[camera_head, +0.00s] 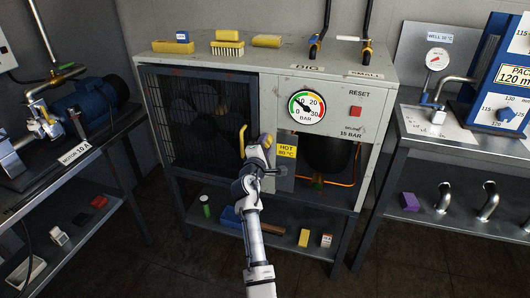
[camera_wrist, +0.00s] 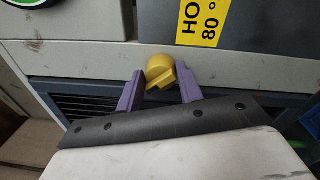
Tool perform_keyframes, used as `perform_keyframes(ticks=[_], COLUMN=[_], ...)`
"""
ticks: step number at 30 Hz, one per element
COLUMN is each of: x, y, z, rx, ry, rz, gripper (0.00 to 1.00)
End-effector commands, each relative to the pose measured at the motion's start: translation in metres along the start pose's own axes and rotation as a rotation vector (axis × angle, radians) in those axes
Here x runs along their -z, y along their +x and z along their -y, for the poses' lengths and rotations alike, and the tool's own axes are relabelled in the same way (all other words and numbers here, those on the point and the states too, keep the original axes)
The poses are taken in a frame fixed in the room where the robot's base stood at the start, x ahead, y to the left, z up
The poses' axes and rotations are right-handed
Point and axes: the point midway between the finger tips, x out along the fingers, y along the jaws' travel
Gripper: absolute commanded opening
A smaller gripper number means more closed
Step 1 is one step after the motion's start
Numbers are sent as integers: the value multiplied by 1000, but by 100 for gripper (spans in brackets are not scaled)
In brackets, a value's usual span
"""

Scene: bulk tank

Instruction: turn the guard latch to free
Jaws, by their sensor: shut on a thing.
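The guard latch (camera_wrist: 159,70) is a small yellow knob on the cabinet front. In the wrist view it sits between the two purple fingers of my gripper (camera_wrist: 160,84), and its lower part is partly hidden by them. In the head view the yellow latch (camera_head: 267,139) shows at the right edge of the dark mesh guard (camera_head: 205,95), just past my gripper (camera_head: 262,149). My gripper is shut on the latch. The guard's frame looks closed against the cabinet. The latch's exact angle is hard to tell.
A yellow "HOT 80 °C" label (camera_head: 286,151) is right beside my gripper. A yellow handle (camera_head: 242,138) stands out from the guard on the left. A pressure gauge (camera_head: 307,107) and red reset button (camera_head: 355,112) are up and right. A shelf with loose items (camera_head: 290,243) lies below.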

Motion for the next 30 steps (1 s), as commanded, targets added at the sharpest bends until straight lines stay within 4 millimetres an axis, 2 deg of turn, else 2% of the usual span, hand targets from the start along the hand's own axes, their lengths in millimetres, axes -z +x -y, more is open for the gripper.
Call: perform_keyframes(ticks=[1,18,30], x=[1,2,2], y=[0,0,0], z=[8,10,8], rx=[3,-6,-8], ry=[46,544,716], rz=[4,30,39], gripper=[14,14,14])
